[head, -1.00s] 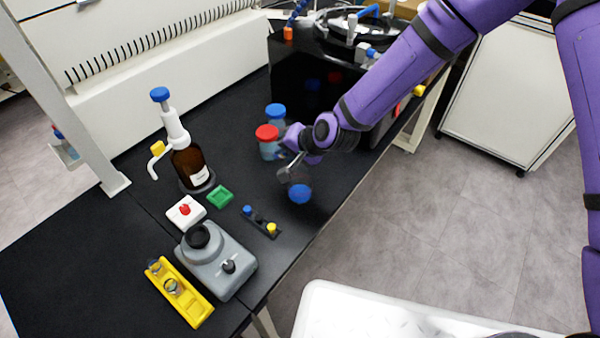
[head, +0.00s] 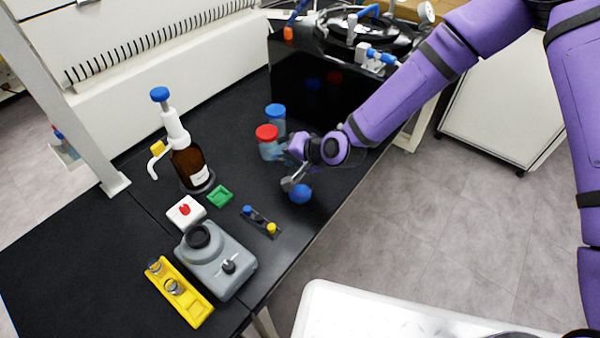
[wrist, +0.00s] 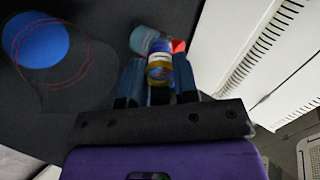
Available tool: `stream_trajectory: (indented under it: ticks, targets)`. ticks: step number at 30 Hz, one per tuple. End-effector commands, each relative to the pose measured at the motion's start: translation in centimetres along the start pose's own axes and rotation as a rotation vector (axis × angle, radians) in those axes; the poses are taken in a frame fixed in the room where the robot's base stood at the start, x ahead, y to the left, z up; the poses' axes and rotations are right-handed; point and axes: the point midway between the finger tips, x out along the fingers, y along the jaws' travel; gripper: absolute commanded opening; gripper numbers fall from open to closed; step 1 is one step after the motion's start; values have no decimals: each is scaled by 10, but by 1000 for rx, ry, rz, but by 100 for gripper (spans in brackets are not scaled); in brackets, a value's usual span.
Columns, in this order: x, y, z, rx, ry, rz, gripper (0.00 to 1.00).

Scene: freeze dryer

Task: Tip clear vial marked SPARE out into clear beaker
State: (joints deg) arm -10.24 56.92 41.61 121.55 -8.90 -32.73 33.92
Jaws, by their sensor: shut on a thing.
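My gripper (head: 293,181) is low over the right front part of the black bench. In the wrist view its two fingers (wrist: 159,82) are shut on a small clear vial (wrist: 159,68) with a yellow band; its marking is not readable. A round blue thing (head: 301,193) is just below and beside the fingers in the head view. In the wrist view it is a blue disc (wrist: 36,43) at the upper left, with a faint clear outline and thin red rings, which looks like the clear beaker. The vial is apart from it.
Red-capped (head: 267,142) and blue-capped (head: 275,117) jars stand close behind my gripper. A brown dispenser bottle (head: 188,165), grey device (head: 216,262), yellow rack (head: 197,310) and small dark rack (head: 260,222) are to the left. The bench's front edge is near.

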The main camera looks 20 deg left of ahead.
Motion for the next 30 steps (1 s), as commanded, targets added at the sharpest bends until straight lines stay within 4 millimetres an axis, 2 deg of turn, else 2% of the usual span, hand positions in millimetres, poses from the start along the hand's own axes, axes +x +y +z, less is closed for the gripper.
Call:
stream_trajectory:
  ticks: [30]
  targets:
    - [-2, -1, -1, 3, 38, -132, 0]
